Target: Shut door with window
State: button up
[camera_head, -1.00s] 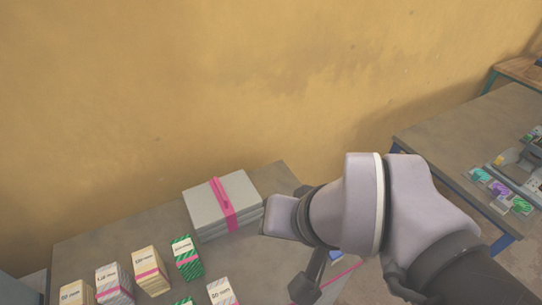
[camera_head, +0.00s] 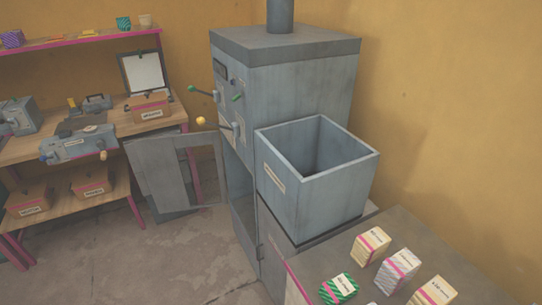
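A grey door with a window opening (camera_head: 158,168) stands swung open at the lower front of a tall grey metal cabinet machine (camera_head: 290,82). The door extends to the left from the machine, and its window frame is nearest the machine. To the right of the door, the machine's lower compartment (camera_head: 241,200) shows as a dark opening. My gripper is not in view.
Levers with green and yellow knobs (camera_head: 201,121) stick out above the door. A large open grey bin (camera_head: 312,190) stands right of the compartment. A wooden workbench (camera_head: 60,145) is behind the door at left. The floor (camera_head: 150,262) in front is clear.

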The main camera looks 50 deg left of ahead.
aim_at(158, 157)
jog(key=u, duration=1.85)
jog(key=i+j, duration=0.4)
jog(key=i+j+u, duration=0.1)
jog(key=i+j, duration=0.3)
jog(key=i, duration=0.2)
jog(key=i+j, duration=0.35)
jog(key=i, duration=0.15)
jog(key=i+j, duration=0.35)
jog(key=i, duration=0.15)
jog(key=i+j+u, duration=0.1)
jog(key=i+j, duration=0.25)
jog(key=i, duration=0.15)
jog(key=i+j, duration=0.35)
jog(key=i, duration=0.2)
jog(key=i+j, duration=0.3)
jog(key=i, duration=0.2)
jog(key=j+u, duration=0.05)
